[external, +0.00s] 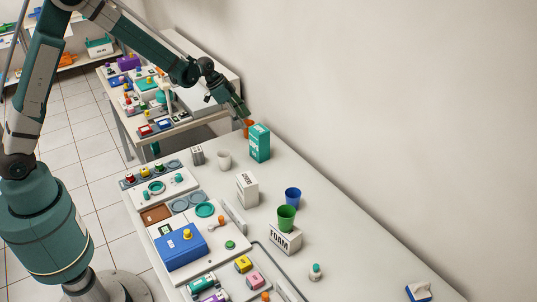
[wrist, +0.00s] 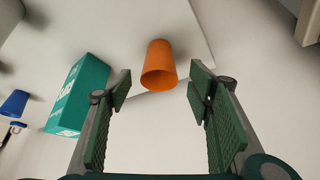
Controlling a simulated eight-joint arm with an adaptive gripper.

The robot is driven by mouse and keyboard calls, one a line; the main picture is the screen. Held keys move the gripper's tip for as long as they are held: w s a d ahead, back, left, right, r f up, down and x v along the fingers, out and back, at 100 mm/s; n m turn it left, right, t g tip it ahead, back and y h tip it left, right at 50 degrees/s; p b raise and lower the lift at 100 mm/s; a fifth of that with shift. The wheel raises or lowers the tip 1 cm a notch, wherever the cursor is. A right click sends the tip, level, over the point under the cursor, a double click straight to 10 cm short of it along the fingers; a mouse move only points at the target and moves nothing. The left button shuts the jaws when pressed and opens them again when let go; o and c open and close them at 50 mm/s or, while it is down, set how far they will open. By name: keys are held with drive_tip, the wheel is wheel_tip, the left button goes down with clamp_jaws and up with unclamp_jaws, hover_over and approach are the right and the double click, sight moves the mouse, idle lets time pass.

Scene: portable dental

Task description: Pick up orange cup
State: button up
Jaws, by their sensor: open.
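The orange cup (wrist: 158,62) is in the upper middle of the wrist view, its open rim facing the camera. It is just beyond my gripper's fingertips and between their lines. In the external view the orange cup (external: 247,127) shows only in part at the table's far corner, beside the teal box and partly hidden by my gripper (external: 242,111). In the wrist view my gripper (wrist: 160,88) is open, with a green padded finger on each side and nothing between them.
A teal box (external: 260,143) stands close to the cup; it also shows left of my gripper in the wrist view (wrist: 80,95). A white cup (external: 224,160), a white box (external: 247,188), a blue cup (external: 293,197) and a green cup (external: 286,217) stand nearer. A wall runs along the right.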

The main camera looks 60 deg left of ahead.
drive_tip(key=shift+b+x, duration=0.4)
drive_tip(key=shift+x, duration=2.25)
drive_tip(key=c, duration=0.8)
